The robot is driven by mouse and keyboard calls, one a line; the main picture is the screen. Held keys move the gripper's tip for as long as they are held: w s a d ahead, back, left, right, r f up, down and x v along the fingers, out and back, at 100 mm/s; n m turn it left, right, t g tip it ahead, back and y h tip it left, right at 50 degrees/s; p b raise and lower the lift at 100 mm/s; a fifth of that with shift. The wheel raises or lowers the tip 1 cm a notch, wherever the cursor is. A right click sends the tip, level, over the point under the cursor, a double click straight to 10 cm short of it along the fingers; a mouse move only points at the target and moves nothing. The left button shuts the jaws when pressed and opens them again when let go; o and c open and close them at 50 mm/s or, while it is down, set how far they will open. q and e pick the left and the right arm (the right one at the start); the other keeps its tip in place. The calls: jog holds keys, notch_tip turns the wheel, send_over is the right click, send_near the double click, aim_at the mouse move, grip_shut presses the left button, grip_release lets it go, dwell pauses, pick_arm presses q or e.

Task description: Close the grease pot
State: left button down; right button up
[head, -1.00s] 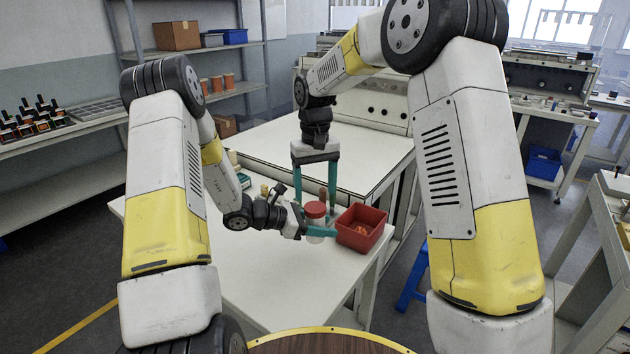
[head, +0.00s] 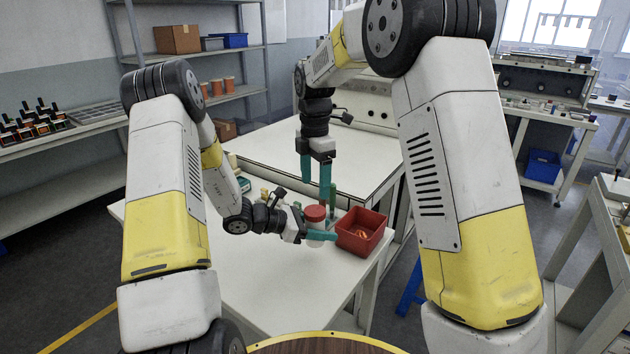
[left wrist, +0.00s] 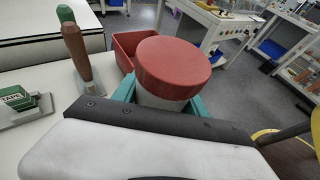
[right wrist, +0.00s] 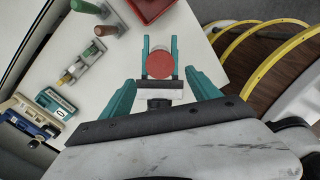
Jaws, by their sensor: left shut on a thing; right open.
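The grease pot (head: 316,225) is a pale cylinder with a red lid (head: 315,212) on top. In the left wrist view the lid (left wrist: 173,68) sits over the pale body (left wrist: 158,98); I cannot tell how tight it is. My left gripper (head: 318,236) is shut around the pot's body, teal fingers on both sides, the pot upright. My right gripper (head: 316,188) points down, open and empty, above the lid. In the right wrist view the lid (right wrist: 160,65) appears between and beyond its spread fingers (right wrist: 163,90).
A red bin (head: 361,231) with orange things inside stands just right of the pot. Tools with brown and green handles (right wrist: 91,50) stand close by, with a green tape box (right wrist: 55,101). The front of the white table (head: 262,285) is clear.

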aim_at(315, 210)
dwell(0.4)
jog(key=shift+f, duration=4)
jog(key=c, duration=1.5)
jog(key=m, duration=0.9)
jog(key=shift+m, duration=0.4)
